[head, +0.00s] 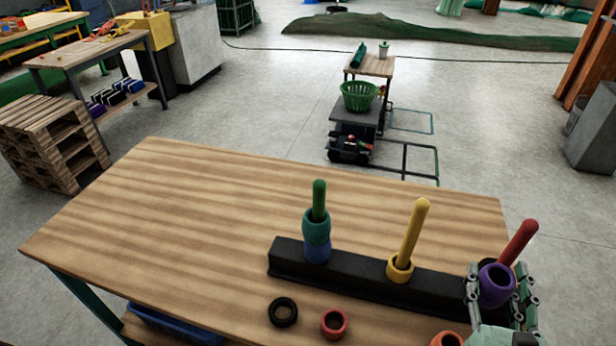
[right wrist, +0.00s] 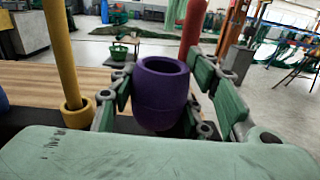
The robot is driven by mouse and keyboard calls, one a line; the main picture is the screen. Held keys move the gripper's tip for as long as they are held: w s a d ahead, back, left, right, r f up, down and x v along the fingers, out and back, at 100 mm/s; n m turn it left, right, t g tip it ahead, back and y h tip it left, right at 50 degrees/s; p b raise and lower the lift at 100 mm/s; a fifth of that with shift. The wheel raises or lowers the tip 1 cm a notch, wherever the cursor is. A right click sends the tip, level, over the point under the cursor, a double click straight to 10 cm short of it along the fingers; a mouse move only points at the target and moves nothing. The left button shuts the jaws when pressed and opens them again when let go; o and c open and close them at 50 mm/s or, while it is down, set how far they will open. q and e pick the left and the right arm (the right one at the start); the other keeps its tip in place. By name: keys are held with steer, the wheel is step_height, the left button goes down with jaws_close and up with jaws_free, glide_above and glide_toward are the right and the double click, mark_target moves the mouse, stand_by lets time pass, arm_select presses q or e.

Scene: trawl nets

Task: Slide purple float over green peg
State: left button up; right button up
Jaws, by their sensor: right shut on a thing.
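The purple float (head: 497,286) is held upright in my right gripper (head: 502,292), whose fingers close on its two sides. In the right wrist view the purple float (right wrist: 160,95) shows an open, empty top hole. It stands in front of the red peg (head: 519,242), at the right end of the black base bar (head: 345,270). The green peg (head: 319,200) stands at the bar's left end, with a blue float (head: 317,251) below and a teal float (head: 316,226) above around it. Its upper part is bare. My left gripper is not in view.
The yellow peg (head: 413,235), with a yellow float (head: 400,268) around its foot, stands between the green and red pegs. A black ring (head: 283,312), a red ring (head: 334,323) and an orange ring (head: 447,339) lie in front of the bar. The wooden table (head: 170,225) is clear at left.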

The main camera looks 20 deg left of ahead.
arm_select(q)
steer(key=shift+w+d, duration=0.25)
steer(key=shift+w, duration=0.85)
